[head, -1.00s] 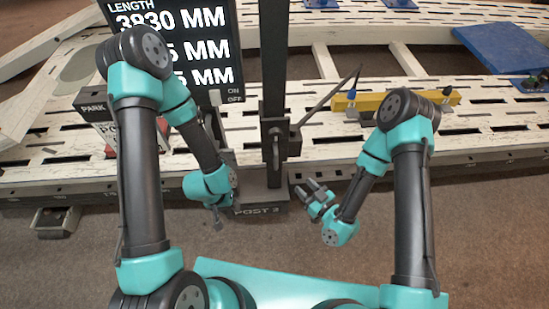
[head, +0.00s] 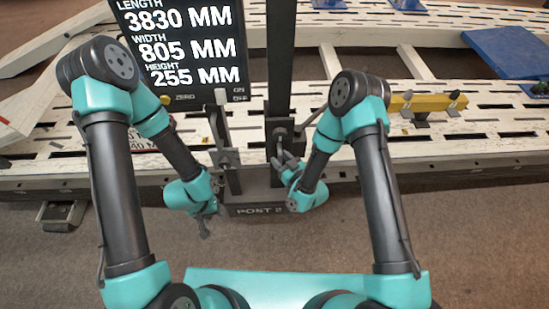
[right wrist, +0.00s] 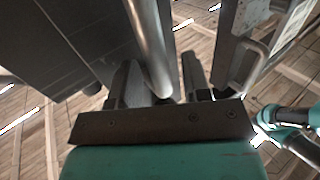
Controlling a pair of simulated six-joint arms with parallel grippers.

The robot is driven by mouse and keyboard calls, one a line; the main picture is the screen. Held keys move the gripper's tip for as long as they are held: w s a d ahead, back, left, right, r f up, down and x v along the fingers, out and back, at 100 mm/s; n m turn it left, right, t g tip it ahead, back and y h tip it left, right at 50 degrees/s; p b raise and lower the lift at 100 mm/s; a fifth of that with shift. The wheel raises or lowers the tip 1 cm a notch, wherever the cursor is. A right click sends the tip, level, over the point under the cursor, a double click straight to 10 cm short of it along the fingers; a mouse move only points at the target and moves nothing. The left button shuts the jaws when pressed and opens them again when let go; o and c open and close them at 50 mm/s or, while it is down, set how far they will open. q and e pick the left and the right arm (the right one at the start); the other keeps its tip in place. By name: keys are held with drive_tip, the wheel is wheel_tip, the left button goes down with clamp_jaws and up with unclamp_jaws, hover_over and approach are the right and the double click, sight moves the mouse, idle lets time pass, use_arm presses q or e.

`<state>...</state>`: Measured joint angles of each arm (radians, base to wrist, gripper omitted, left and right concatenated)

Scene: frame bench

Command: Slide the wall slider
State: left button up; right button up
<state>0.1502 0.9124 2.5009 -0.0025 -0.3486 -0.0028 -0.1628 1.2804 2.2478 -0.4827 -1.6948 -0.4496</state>
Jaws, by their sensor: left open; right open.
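The dark upright post (head: 281,60) stands in front of the bench on a base labelled POST. A dark slider block (head: 279,127) with a pale handle sits on the post. In the right wrist view, a vertical metal handle bar (right wrist: 150,45) stands between the two fingers of my right gripper (right wrist: 160,85). The fingers are open around it, with gaps on both sides. In the head view, my right gripper (head: 284,164) is at the handle, partly hidden by its own wrist. My left gripper (head: 206,224) is open and empty, low and left of the post base.
A display panel (head: 185,45) stands behind and left of the post. A smaller bracket with a pale-topped lever (head: 222,98) is between the panel and post. A yellow bar (head: 432,103) lies on the slotted bench (head: 470,140) at right. The floor in front is clear.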

drive_tip(key=shift+w+a, duration=0.25)
drive_tip(key=shift+c, duration=0.3)
clamp_jaws()
